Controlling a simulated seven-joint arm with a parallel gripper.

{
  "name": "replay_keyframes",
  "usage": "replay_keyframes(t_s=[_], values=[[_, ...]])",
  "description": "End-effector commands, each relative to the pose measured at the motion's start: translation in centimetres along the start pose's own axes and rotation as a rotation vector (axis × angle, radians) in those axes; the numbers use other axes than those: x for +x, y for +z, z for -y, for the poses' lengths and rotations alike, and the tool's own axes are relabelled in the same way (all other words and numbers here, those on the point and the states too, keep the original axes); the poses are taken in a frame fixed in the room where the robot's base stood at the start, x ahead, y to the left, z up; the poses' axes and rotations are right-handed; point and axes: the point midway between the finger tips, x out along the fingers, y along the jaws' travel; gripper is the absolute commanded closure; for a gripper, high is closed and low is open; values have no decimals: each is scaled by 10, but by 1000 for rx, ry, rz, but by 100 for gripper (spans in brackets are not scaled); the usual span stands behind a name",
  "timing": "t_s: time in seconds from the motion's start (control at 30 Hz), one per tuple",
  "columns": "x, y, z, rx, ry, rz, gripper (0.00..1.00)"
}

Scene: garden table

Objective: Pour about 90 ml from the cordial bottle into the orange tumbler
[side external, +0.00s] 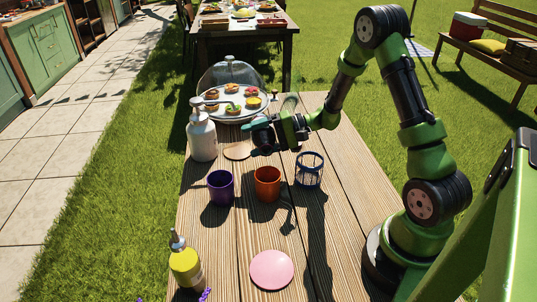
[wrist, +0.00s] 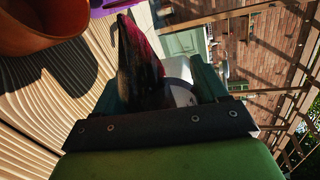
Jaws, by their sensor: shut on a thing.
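The orange tumbler (side external: 267,184) stands upright on the wooden table, and its rim and side show at the upper left of the wrist view (wrist: 40,28). My gripper (side external: 264,134) is above and behind the tumbler, apart from it. It is shut on the cordial bottle, whose dark red body (wrist: 139,55) shows between the fingers in the wrist view, with a pale round patch beside it. In the side view the bottle is mostly hidden by the gripper, so its exact tilt is hard to tell. I see no stream of liquid.
A purple tumbler (side external: 220,187) stands left of the orange one, and a blue caged glass (side external: 309,170) right. A white pump bottle (side external: 201,137), a domed treat platter (side external: 232,95), a yellow bottle (side external: 185,264) and a pink disc (side external: 271,270) are also on the table (side external: 235,240).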

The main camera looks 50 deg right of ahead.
Motion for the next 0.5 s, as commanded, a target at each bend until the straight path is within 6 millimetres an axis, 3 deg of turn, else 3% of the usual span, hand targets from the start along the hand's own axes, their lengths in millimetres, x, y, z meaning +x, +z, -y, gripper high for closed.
replay_keyframes(t_s=[0.5], values=[[0,0,1,-69,-3,-20,79]])
